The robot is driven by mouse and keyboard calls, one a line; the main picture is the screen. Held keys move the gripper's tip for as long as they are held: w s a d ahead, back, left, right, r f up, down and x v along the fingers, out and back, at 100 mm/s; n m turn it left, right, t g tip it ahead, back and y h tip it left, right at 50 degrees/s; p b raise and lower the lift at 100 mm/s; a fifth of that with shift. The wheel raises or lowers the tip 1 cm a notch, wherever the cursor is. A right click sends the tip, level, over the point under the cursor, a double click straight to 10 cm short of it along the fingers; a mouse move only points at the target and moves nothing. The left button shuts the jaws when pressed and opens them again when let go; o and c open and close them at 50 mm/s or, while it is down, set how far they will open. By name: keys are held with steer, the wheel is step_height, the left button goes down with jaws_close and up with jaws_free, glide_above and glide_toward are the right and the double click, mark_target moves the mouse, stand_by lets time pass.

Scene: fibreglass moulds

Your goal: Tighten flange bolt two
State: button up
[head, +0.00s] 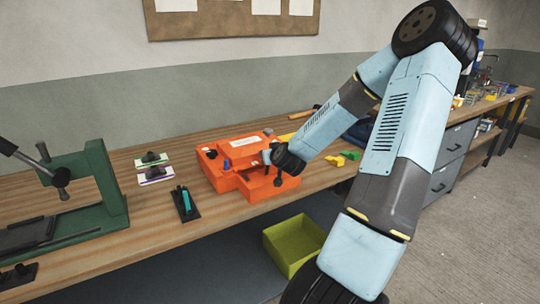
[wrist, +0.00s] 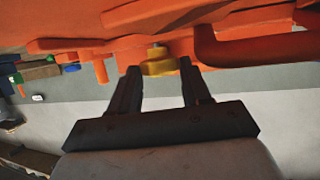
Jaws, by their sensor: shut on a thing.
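The orange mould (head: 229,180) sits on the wooden bench, with a white label on its top; its orange body (wrist: 240,18) fills the top of the wrist view. My gripper (head: 266,157) is at the right part of the mould. In the wrist view, my gripper (wrist: 159,68) has its two dark fingers either side of a yellow bolt head (wrist: 158,67) against the orange body, and is shut on it. The bolt is hidden in the head view. I cannot tell its number from any marking. A small blue part (head: 226,164) shows on the mould's front.
A green press (head: 90,190) stands at the left of the bench (head: 150,227). Two small clamp-like tools (head: 153,166) and a black holder with a teal tool (head: 186,203) lie between. Yellow and green pieces (head: 345,156) lie right of the mould. A lime bin (head: 290,243) is below.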

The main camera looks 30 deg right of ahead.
steer(key=shift+a+m+g+h, duration=0.2)
steer(key=shift+m+g+h, duration=0.1)
steer(key=shift+m+h, duration=0.55)
stand_by(0.3)
steer(key=o, duration=0.8)
steer(key=shift+r, duration=0.1)
